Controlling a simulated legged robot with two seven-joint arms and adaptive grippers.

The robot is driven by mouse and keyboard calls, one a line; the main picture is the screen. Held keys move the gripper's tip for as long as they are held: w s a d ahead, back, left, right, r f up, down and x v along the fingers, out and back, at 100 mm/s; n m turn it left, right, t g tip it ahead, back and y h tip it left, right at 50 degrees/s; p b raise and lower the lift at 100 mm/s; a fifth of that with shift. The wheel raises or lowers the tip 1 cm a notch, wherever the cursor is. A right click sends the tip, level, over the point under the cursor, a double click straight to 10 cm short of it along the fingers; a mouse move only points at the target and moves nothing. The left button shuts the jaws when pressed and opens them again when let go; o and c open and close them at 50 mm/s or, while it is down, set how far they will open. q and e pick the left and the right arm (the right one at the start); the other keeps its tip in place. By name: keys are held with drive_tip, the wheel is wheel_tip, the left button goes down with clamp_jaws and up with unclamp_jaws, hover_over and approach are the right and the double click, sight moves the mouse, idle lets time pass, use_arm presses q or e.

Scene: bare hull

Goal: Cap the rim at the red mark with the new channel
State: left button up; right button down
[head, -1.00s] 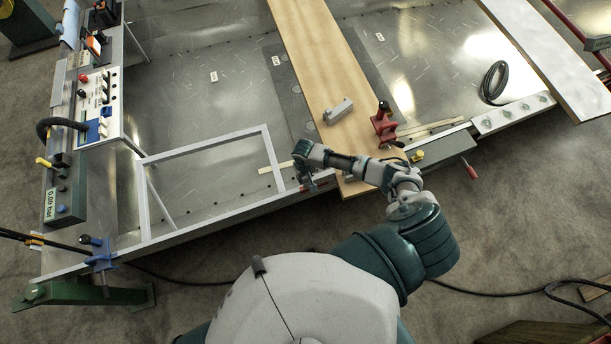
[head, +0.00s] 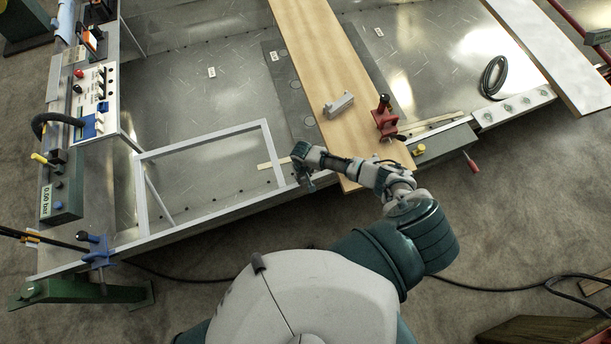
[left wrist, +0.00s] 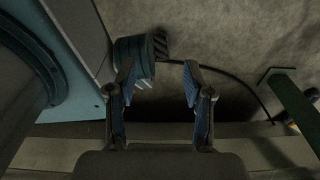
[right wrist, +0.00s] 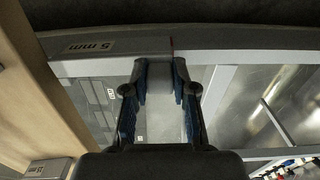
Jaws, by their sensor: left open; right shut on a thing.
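My right gripper (head: 306,182) is at the near rim (head: 220,211) of the hull panel, left of the wooden board. In the right wrist view the gripper (right wrist: 160,66) is shut at the right end of a grey channel (right wrist: 125,57) marked 5 mm, which lies along the rim. The fingers hide the exact contact. A small red mark (right wrist: 171,43) shows at that end of the channel. My left gripper (left wrist: 158,75) is open and empty.
The wooden board (head: 318,62) crosses the panel to the rim. A grey metal frame (head: 205,141) stands close left of my right gripper. A red clamp (head: 385,118) stands right of the board, and a blue clamp (head: 97,250) sits at the left corner.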

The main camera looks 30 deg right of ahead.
drive_tip(key=shift+a+r, duration=0.25)
drive_tip(key=shift+a, duration=0.75)
drive_tip(key=c, duration=1.2)
unclamp_jaws()
drive_tip(key=shift+d, duration=0.1)
drive_tip(key=o, duration=0.4)
drive_tip(key=shift+d+f, duration=0.1)
drive_tip(key=shift+d, duration=0.2)
drive_tip(key=shift+c, duration=0.2)
drive_tip(key=shift+d+f, duration=0.25)
drive_tip(key=shift+d, duration=0.4)
drive_tip(key=shift+a+r, duration=0.35)
drive_tip(key=shift+r, duration=0.25)
drive_tip(key=r, duration=0.3)
drive_tip(key=shift+a+r, duration=0.1)
drive_tip(key=shift+a, duration=0.25)
use_arm(q)
drive_tip(key=shift+a+f, duration=0.15)
drive_tip(key=shift+a, duration=0.65)
drive_tip(key=shift+a+f, duration=0.1)
drive_tip(key=shift+a, duration=0.65)
use_arm(e)
wheel_tip(320, 180, up, 8)
drive_tip(key=shift+d, duration=0.45)
